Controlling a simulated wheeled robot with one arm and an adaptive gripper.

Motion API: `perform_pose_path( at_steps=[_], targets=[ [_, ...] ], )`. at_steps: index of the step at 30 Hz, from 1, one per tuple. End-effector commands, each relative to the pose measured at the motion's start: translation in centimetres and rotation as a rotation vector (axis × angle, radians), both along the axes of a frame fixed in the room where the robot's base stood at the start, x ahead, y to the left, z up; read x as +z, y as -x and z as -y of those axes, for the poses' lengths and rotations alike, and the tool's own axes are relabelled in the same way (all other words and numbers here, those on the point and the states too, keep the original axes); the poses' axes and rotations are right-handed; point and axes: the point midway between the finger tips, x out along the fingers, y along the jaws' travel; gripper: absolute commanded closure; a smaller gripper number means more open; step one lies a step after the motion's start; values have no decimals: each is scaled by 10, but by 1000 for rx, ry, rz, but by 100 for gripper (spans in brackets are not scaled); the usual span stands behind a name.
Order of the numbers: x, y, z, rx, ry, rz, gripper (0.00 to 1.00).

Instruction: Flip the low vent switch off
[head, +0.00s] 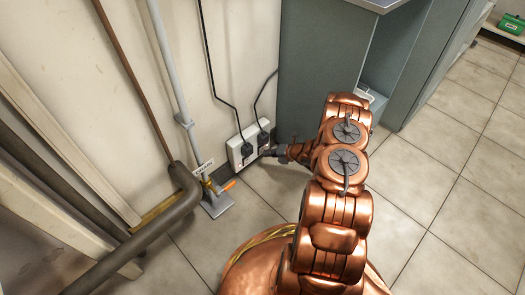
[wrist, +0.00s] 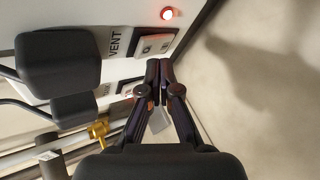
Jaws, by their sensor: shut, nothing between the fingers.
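A white double socket box (head: 236,153) is low on the wall, with two black plugs in it. In the wrist view the vent switch (wrist: 157,45) is a grey rocker plate beside the printed word VENT. A small red lamp (wrist: 167,14) glows near it. A second switch (wrist: 126,86) with its own label is partly hidden behind my fingers. My gripper (wrist: 159,68) is shut and empty, its tips just beside the vent switch's plate; I cannot tell if they touch. In the head view my gripper (head: 270,152) is at the box's right side, and the switches are too small to read.
Black plugs (wrist: 60,62) and their cords stand out beside the switches. A grey pipe (head: 180,90) and a valve with an orange handle (head: 229,184) are left of the box. A grey-green cabinet (head: 315,70) stands close on the right. The tiled floor (head: 430,190) is clear at right.

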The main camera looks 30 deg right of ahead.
Motion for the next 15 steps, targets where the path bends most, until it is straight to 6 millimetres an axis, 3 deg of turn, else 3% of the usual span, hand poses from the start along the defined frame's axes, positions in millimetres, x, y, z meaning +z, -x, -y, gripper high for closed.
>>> perform_pose_path(
  at_steps=[15],
  targets=[
    [0,-8,-1,1,1,0,100]
  ],
)
